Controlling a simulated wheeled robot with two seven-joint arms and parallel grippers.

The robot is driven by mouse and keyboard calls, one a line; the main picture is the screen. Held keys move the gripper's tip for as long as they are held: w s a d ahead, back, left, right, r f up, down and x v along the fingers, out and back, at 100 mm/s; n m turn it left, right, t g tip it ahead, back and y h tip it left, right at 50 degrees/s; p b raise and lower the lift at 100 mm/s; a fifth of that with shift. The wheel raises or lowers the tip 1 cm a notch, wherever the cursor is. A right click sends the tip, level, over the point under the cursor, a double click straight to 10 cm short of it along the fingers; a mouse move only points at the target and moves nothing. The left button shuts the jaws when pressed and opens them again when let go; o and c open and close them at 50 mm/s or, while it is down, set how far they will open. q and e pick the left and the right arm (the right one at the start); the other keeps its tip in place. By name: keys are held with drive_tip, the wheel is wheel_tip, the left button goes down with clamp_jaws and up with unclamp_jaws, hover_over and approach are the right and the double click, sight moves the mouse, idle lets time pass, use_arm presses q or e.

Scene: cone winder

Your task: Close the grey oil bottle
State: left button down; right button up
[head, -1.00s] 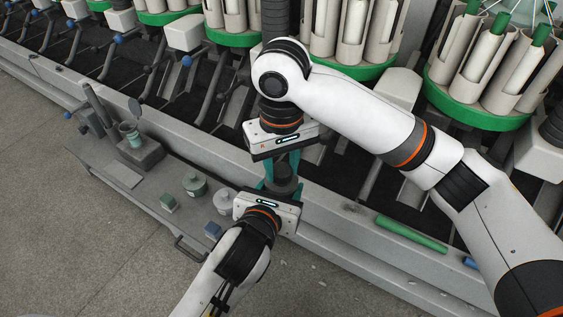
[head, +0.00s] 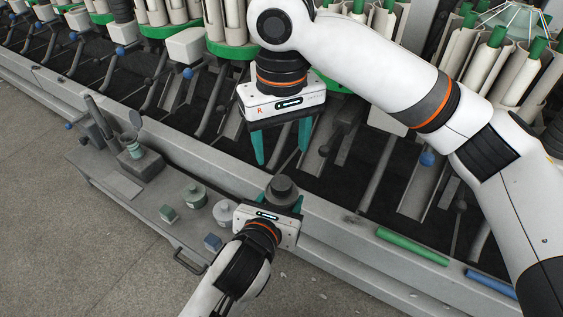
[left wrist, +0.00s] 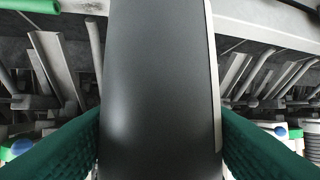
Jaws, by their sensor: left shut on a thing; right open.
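The grey oil bottle (head: 281,188) stands upright on the grey shelf in the head view, with a dark round top. Its lower part is hidden behind my left gripper. My left gripper (head: 283,203) is shut on the bottle's side. In the left wrist view the bottle's dark grey body (left wrist: 158,95) fills the middle between the two green fingers. My right gripper (head: 281,160) is open and empty, its two teal fingers pointing down above and behind the bottle's top, apart from it. I cannot tell whether the dark top is a seated cap.
A green tube (head: 411,246) and a blue tube (head: 490,284) lie right. The winder's arms and rail (head: 330,201) are close behind.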

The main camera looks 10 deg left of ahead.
drive_tip(key=shift+r, duration=1.7)
drive_tip(key=shift+a+f, duration=0.1)
